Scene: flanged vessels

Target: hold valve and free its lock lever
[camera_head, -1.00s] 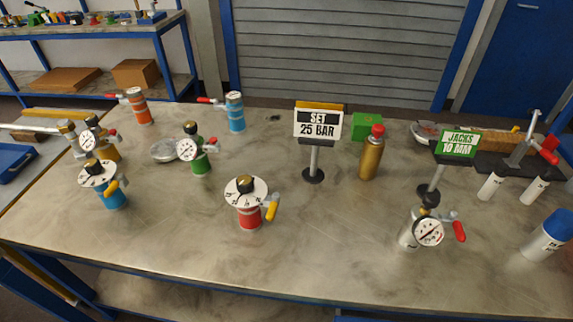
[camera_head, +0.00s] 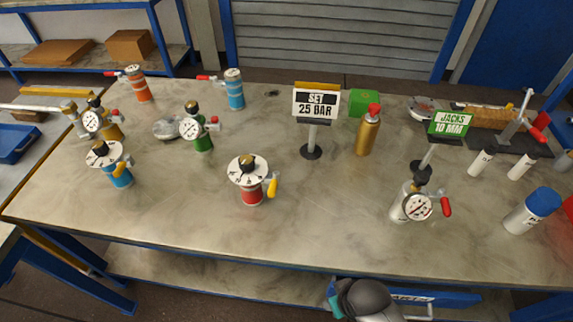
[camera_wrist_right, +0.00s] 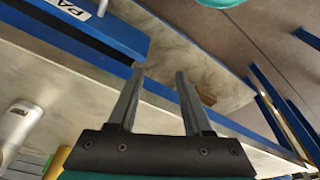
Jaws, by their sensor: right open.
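Several valves stand upright on the grey bench (camera_head: 330,210). A red valve (camera_head: 251,194) with a white dial, black knob and yellow lever is near the middle. A blue valve (camera_head: 121,174) with a white dial and yellow lever is at the left. A silver valve (camera_head: 398,210) with a round gauge and red lever is at the right. A green valve (camera_head: 203,141) with a gauge and red lever stands behind. In the right wrist view my right gripper (camera_wrist_right: 160,78) is open and empty, apart from any valve. My left gripper is not in view.
Signs reading "SET 25 BAR" (camera_head: 316,104) and "JACKS 10 MM" (camera_head: 450,124) stand on the bench. A gold bottle (camera_head: 367,134), a green box (camera_head: 363,102) and a blue-capped white bottle (camera_head: 530,212) are there. The bench front between the red and silver valves is clear.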

